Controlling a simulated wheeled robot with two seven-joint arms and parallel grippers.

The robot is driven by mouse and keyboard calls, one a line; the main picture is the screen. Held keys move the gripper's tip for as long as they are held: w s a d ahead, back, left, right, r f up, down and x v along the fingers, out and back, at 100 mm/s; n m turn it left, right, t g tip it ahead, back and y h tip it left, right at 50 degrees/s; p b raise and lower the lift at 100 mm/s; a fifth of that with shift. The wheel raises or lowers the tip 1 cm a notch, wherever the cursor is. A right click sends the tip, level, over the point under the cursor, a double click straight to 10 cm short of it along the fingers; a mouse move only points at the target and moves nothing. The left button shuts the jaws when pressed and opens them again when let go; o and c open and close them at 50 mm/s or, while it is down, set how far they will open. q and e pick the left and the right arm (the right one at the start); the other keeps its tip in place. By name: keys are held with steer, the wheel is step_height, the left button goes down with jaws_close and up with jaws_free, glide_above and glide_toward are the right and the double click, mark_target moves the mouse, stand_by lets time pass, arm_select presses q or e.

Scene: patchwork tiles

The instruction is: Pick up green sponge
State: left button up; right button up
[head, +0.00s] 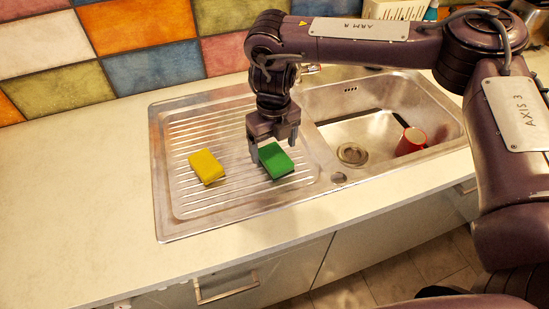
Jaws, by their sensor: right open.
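The green sponge (276,161) has a dark underside and lies on the ribbed drainboard of the metal sink, near the basin. My right gripper (273,150) is directly above and around the back of the sponge, pointing down. Its jaws are open, with one finger at the left of the sponge and the other by its upper right. I cannot tell whether the fingers touch it. My left gripper is not in view.
A yellow sponge (206,166) lies left of the green one on the drainboard (190,200). The basin at right holds a red cup (411,141) and a dark-handled item. A tiled wall stands behind. The counter (80,200) at left is clear.

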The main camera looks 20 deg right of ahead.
mark_target(275, 156)
steer(key=f+p, duration=0.1)
steer(key=f, duration=0.3)
steer(key=shift+d+f, duration=0.2)
steer(key=shift+c, duration=0.3)
steer(key=c, duration=1)
